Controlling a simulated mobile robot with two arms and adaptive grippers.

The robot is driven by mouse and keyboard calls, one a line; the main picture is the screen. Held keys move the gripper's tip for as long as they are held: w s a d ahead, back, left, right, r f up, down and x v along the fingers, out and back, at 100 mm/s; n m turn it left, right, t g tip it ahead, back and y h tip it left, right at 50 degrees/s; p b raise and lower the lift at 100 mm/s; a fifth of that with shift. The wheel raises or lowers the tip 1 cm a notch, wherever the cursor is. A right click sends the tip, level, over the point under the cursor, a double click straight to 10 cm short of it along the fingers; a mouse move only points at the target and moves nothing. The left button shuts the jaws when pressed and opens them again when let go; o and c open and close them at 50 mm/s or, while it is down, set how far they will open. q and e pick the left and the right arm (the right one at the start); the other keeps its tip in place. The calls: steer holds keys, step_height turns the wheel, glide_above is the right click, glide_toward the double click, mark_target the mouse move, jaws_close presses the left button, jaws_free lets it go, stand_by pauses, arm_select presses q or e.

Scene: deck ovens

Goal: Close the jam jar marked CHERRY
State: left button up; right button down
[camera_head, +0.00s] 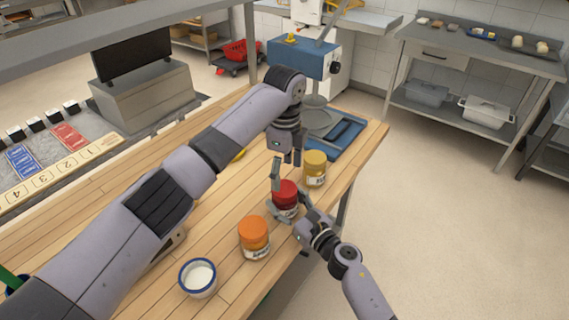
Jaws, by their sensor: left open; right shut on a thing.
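A jar with a red lid (285,190) stands on the wooden table near its front edge; the lid sits on top of it. Its label is mostly hidden, so I cannot read CHERRY. My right gripper (297,212) is shut on the lower part of this red-lidded jar from the front right. My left gripper (286,168) is open, pointing down just above and behind the red lid. I cannot tell whether its fingers touch the lid.
An orange-lidded jar (255,236) stands to the left, a yellow-lidded jar (315,166) behind to the right. A white-filled cup (198,278) stands at the front left. A blue tray (345,138) and a blue machine (302,58) are at the far end.

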mark_target(284, 188)
arm_select(q)
steer(key=n, duration=0.3)
steer(key=r+n, duration=0.1)
steer(key=n, duration=0.2)
steer(key=shift+d+r+n, duration=0.1)
steer(key=shift+n, duration=0.3)
steer(key=n, duration=0.4)
steer(key=shift+r, duration=0.35)
steer(key=n, duration=0.4)
steer(key=shift+r+n, duration=0.3)
steer(key=n, duration=0.5)
steer(key=shift+r, duration=0.35)
steer(key=shift+f, duration=4.05)
steer(key=c, duration=1.2)
steer(key=o, duration=1.3)
